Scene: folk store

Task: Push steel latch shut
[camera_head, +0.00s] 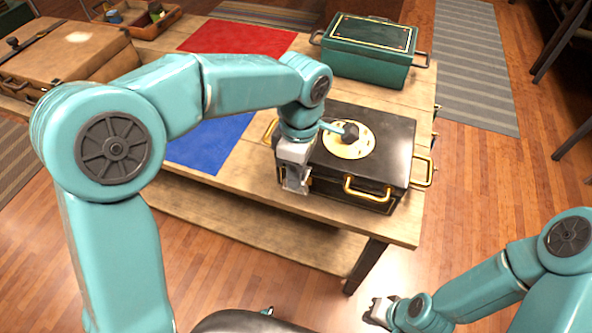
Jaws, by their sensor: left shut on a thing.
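A black case (390,138) with gold handles stands on the wooden table, its lid down. My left gripper (293,186) points down at the left part of the case's front. It is shut on a small part there, which I take to be the steel latch; the gripper hides it, so its exact position cannot be told. My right gripper (377,311) is low, off the table's front, away from the case. I cannot tell whether its fingers are open.
A green chest (367,65) stands behind the case. A red mat (240,38) and a blue mat (208,143) lie on the table (230,195). A brown suitcase (68,54) and an open wooden box (128,14) stand at the left.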

